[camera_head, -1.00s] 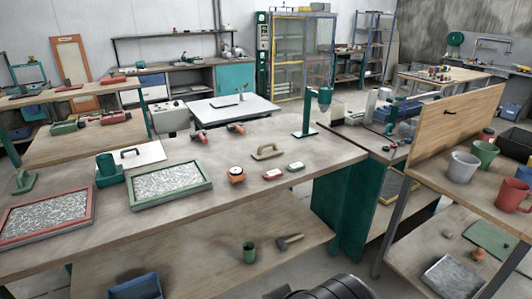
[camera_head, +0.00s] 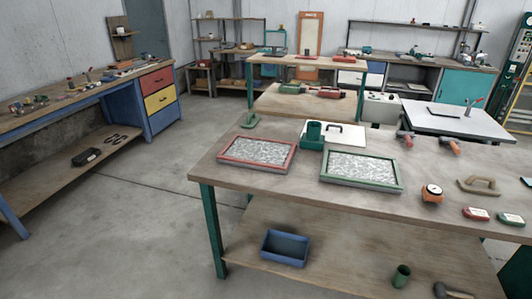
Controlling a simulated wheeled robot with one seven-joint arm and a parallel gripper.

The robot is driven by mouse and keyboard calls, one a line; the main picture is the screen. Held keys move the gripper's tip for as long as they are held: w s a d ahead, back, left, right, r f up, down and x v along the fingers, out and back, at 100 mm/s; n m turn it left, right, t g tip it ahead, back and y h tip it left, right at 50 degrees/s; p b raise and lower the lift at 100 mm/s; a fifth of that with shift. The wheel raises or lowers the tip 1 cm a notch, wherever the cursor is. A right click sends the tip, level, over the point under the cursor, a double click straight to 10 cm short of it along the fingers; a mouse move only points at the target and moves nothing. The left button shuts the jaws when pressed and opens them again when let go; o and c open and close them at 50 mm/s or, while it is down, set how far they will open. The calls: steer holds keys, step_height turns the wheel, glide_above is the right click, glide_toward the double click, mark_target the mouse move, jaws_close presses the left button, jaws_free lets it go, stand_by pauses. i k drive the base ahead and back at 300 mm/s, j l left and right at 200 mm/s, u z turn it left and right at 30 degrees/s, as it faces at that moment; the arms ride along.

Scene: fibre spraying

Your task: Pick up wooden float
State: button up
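The wooden float (camera_head: 479,185) is a tan board with an arched handle. It lies on the wooden workbench top (camera_head: 300,191), near the right edge of the head view. An orange round tool (camera_head: 431,193) sits to its left, and a red box-like item (camera_head: 475,214) lies just in front of it. My gripper is not in view.
A red-framed tray (camera_head: 257,152) and a green-framed tray (camera_head: 361,169) lie on the workbench. A blue bin (camera_head: 285,248) and a green cup (camera_head: 401,275) stand on its lower shelf. Open concrete floor (camera_head: 130,215) lies to the left, before a blue-framed bench (camera_head: 125,100).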

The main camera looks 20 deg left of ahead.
mark_target(490, 188)
steer(key=i+l+z, duration=0.1)
steer(key=i+l, duration=0.2)
steer(key=i, duration=0.15)
steer(key=i+l+z, duration=0.1)
steer(key=i+l, duration=0.2)
steer(key=i, duration=0.15)
steer(key=i+l+z, duration=0.1)
steer(key=i, duration=0.4)
steer(key=i+l, duration=0.3)
steer(key=i, duration=0.15)
steer(key=l+z, duration=0.05)
